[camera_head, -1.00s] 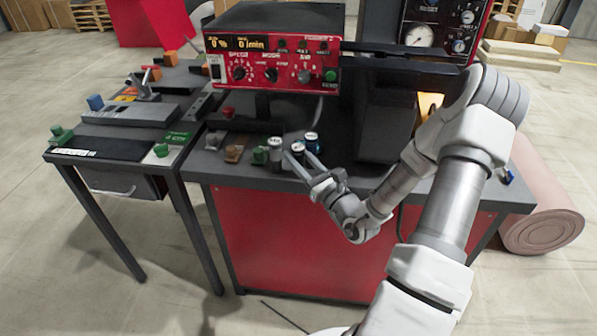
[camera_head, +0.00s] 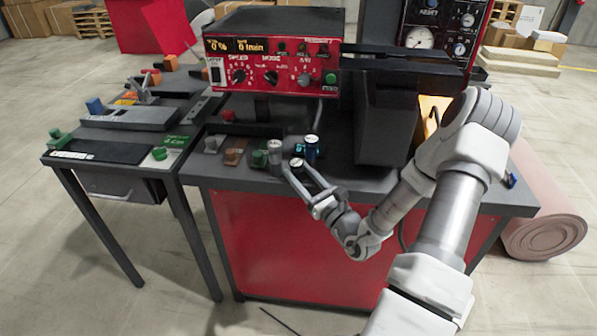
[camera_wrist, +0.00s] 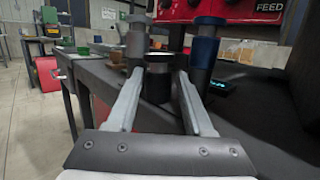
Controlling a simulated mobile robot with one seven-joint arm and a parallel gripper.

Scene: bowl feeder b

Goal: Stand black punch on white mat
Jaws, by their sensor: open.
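The black punch (camera_wrist: 158,82), a short dark cylinder with a pale top, stands upright between my open fingers in the wrist view. In the head view its pale top (camera_head: 296,163) shows near the bench's front edge. My gripper (camera_head: 298,170) reaches in from the front right, a finger on either side; its fingers also flank the punch in the wrist view (camera_wrist: 159,92). Contact with the punch cannot be told. The punch's base is partly hidden in the head view. I cannot make out a white mat.
A grey cylinder (camera_head: 274,154) stands behind left of the punch and a blue one (camera_head: 311,150) behind right, both close. Green (camera_head: 258,158) and brown (camera_head: 233,156) pieces sit further left. The red control box (camera_head: 275,62) overhangs behind; a dark housing (camera_head: 384,125) stands right.

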